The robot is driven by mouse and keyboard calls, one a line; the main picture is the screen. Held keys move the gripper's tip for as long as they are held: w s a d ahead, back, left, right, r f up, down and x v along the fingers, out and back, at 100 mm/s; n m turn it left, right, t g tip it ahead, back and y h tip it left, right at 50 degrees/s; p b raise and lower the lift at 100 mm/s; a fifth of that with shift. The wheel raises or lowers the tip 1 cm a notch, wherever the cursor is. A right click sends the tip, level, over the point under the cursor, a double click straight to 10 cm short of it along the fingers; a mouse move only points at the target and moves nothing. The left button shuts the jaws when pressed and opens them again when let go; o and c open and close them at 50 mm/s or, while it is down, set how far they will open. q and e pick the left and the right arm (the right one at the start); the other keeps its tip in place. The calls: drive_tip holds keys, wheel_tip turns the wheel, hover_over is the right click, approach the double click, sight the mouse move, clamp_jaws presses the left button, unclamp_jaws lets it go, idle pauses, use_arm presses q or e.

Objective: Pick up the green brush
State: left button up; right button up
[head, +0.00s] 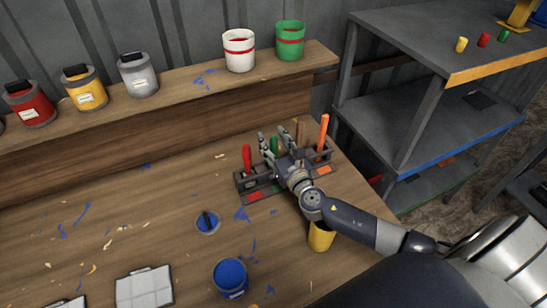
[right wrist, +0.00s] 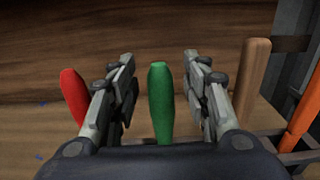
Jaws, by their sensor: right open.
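The green brush (right wrist: 160,100) stands upright in the middle of the right wrist view, its handle between the two open fingers of my right gripper (right wrist: 158,85). There is a gap on each side, so the fingers do not touch it. In the head view, a bit of the green handle (head: 274,146) shows beside my right gripper (head: 277,142), which is over the dark brush rack (head: 262,193). The brush's lower part is hidden by my gripper and wrist. My left gripper is not in view.
A red handle (right wrist: 75,95), a brown handle (right wrist: 254,80) and an orange handle (head: 323,132) stand in the same rack. A yellow can (head: 321,237) is under my right forearm. A blue paint can (head: 230,278) stands in front. Several paint cans line the back shelf (head: 195,82).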

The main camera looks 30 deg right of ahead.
drive_tip(key=shift+s, duration=0.1)
drive_tip(key=shift+c, duration=1.4)
clamp_jaws()
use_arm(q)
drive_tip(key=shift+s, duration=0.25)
